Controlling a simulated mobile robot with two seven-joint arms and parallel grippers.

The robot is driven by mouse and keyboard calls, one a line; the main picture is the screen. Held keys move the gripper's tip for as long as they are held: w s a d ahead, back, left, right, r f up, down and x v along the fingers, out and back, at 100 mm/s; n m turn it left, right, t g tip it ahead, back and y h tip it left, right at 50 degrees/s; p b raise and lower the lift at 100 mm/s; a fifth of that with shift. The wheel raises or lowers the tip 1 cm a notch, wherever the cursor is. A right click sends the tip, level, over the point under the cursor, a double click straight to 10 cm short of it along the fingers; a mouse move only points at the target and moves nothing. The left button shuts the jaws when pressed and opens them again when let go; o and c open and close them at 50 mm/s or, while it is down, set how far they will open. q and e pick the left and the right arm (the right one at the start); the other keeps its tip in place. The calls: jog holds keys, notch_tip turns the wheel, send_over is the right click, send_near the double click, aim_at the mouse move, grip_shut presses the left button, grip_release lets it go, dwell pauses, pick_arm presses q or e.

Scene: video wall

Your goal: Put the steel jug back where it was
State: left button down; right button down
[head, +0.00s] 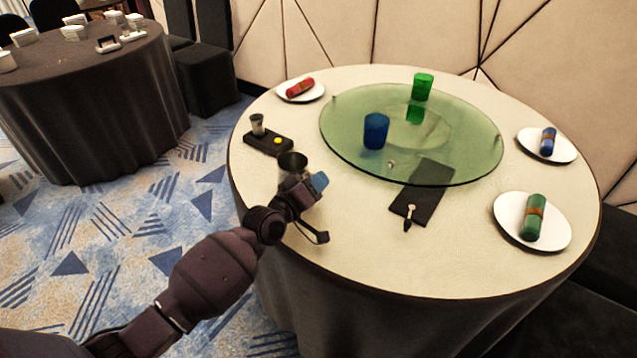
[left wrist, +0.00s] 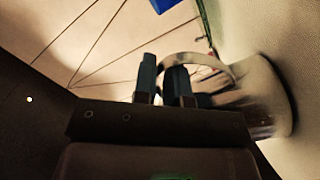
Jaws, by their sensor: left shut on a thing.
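The steel jug (head: 292,161) is near the left side of the round table (head: 345,265), with its open rim facing up. My left gripper (head: 306,187) is shut on its handle, and the gripper and arm hide part of the jug. In the left wrist view, the fingers (left wrist: 166,84) close on the curved handle (left wrist: 207,59), and the shiny jug body (left wrist: 268,100) is to the right. I cannot tell whether its base touches the table. My right gripper is in neither view.
A black tray (head: 257,146) with a small cup (head: 257,125) lies just behind-left of the jug. The glass turntable (head: 460,150) carries a blue glass (head: 375,131) and a green glass (head: 423,86). A dark mat (head: 425,190) lies right. The front tabletop is clear.

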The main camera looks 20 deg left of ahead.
pick_arm(q)
jog(key=shift+r, duration=0.1)
jog(key=c, duration=1.6)
grip_release()
jog(key=shift+f, duration=0.3)
jog(key=shift+c, duration=0.2)
jog(key=o, duration=0.5)
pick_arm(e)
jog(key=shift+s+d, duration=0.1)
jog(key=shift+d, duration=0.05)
